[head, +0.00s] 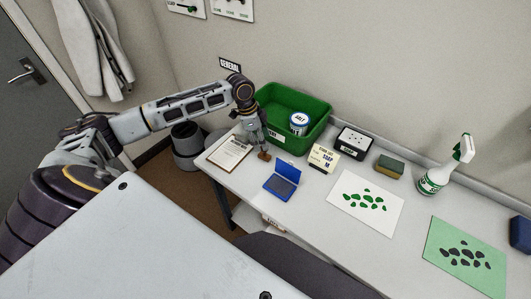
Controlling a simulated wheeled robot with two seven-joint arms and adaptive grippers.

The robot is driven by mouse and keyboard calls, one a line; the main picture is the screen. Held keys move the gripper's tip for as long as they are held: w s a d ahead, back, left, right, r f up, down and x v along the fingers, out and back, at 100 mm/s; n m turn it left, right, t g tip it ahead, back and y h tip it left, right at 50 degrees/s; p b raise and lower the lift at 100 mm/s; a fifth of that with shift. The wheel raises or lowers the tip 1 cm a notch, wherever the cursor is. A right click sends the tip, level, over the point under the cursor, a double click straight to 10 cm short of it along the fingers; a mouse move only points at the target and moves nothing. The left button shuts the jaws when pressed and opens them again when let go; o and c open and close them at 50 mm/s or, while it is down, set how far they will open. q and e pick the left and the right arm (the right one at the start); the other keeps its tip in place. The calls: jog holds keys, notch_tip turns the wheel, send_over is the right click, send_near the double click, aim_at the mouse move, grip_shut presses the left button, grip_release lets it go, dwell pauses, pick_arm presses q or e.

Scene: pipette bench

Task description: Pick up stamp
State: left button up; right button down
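A small brown object, which looks like the stamp (264,156), is on the white bench between the clipboard and the blue ink pad (283,183), whose lid is open. My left gripper (261,146) points down directly above the stamp, with its fingertips at or very near the stamp's top. The fingers are small and dark here, so I cannot tell whether they are closed on it. The stamp's upper part is hidden by the gripper. My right gripper is not in view.
A green bin (271,99) holding a salt can (299,123) stands just behind. A clipboard (229,154) lies left of the stamp. A soap box (323,158), dark box (354,142), sponge (389,167) and spray bottle (433,182) stand to the right, behind spotted sheets (345,200).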

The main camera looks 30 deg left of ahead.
aim_at(264, 152)
pick_arm(q)
jog(key=shift+f, duration=0.1)
jog(key=shift+w+x, duration=0.2)
jog(key=shift+x, duration=1.75)
jog(key=shift+f, duration=0.5)
jog(key=shift+c, duration=0.2)
jog(key=c, duration=1)
jog(key=shift+c, duration=0.2)
jog(key=shift+r, duration=0.1)
